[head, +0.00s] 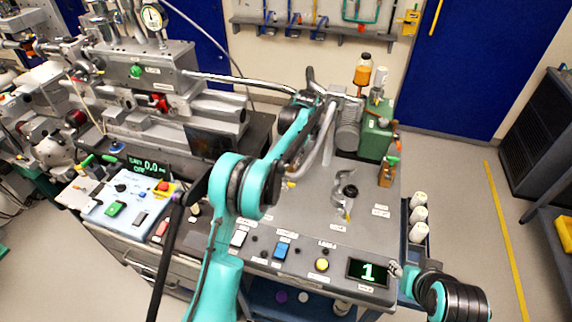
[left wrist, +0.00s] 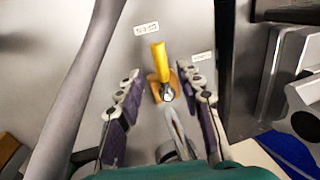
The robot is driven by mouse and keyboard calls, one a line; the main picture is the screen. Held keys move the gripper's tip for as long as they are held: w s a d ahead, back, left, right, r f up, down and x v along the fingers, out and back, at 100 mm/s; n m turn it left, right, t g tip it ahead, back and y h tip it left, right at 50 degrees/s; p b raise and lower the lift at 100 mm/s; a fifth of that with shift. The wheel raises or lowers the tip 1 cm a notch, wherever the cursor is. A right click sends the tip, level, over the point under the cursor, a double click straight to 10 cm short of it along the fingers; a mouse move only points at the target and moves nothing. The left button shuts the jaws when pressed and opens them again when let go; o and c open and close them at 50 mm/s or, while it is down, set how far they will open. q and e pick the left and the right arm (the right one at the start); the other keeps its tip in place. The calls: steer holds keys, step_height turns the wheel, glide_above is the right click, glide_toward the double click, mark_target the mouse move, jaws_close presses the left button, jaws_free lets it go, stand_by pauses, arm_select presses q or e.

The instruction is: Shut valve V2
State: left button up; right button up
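A valve with a yellow lever (left wrist: 160,62) on an orange-yellow body shows in the left wrist view. It stands on a grey metal panel, with two small white labels near it whose text I cannot read. My left gripper (left wrist: 163,80) is open, one finger on each side of the valve, with visible gaps to it. In the head view my left arm hides most of that gripper, and a small yellow part (head: 291,184) shows beside the arm. My right gripper (head: 394,268) is beside the green display reading 1; its finger opening is too small to judge.
Grey hoses (head: 326,140) run close to my left arm; one (left wrist: 75,85) passes left of the valve. A green pump unit (head: 375,138) stands at the back right of the bench. Buttons and a display (head: 368,272) line the bench front. Open floor lies right.

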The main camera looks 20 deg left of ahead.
mark_target(286, 167)
arm_select(q)
steer(key=f, duration=0.2)
steer(key=shift+w+a+f, duration=0.15)
steer(key=shift+a+f, duration=0.2)
steer(key=shift+a, duration=0.05)
steer(key=shift+f+b, duration=0.3)
jaws_close()
